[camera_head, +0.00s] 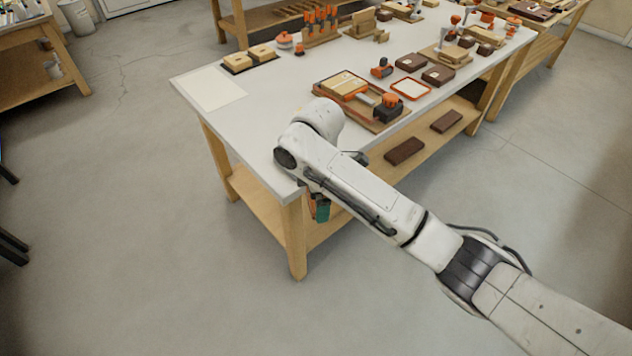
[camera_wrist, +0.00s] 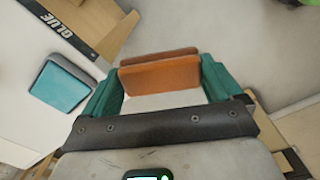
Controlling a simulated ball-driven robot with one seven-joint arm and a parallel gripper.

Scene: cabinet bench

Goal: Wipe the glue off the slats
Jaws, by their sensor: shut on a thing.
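My gripper (camera_wrist: 160,84) has green fingers on both sides of an orange-brown block (camera_wrist: 160,74) and is shut on it. In the head view the gripper (camera_head: 320,208) shows partly, below my arm beside the near corner of the bench; the arm hides most of it. The wrist view shows a teal pad (camera_wrist: 62,86) lying flat on a white surface, left of the gripper and apart from it. Above it runs a dark strip lettered GLUE (camera_wrist: 55,25). I cannot make out the slats or any glue on them for certain.
The white bench (camera_head: 245,125) holds a wooden tray (camera_head: 318,88) of parts, an orange-rimmed tray (camera_head: 411,88) and several dark boxes. A pale sheet (camera_head: 208,89) lies at its left end. Dark blocks (camera_head: 404,151) lie on the lower shelf. The floor in front is clear.

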